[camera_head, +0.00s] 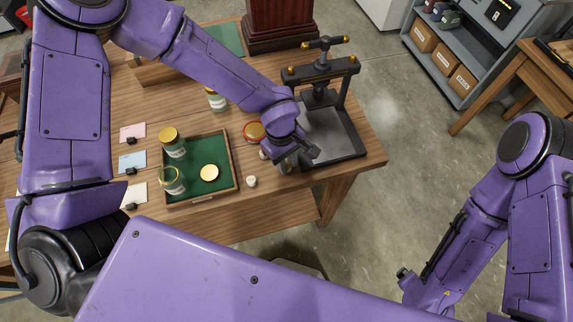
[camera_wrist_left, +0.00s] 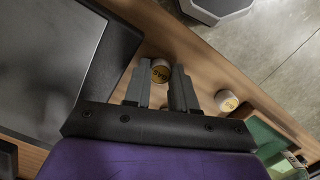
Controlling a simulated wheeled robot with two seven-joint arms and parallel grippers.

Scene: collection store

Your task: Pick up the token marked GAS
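The token marked GAS (camera_wrist_left: 160,71) is a small pale cylinder with a golden top, its letters upside down in the left wrist view. It stands on the wooden table between and just beyond the fingertips of my left gripper (camera_wrist_left: 161,80). The fingers are apart, with a gap on each side of it. In the head view my left gripper (camera_head: 285,160) is low over the table's front edge and mostly covers this token. A second token (camera_wrist_left: 226,101) stands near the tray, its marking too blurred to read; it also shows in the head view (camera_head: 252,181). My right gripper is out of view.
A dark press (camera_head: 340,140) stands close to the right of my left gripper. A red-rimmed round item (camera_head: 254,131) is behind. The table's front edge is close.

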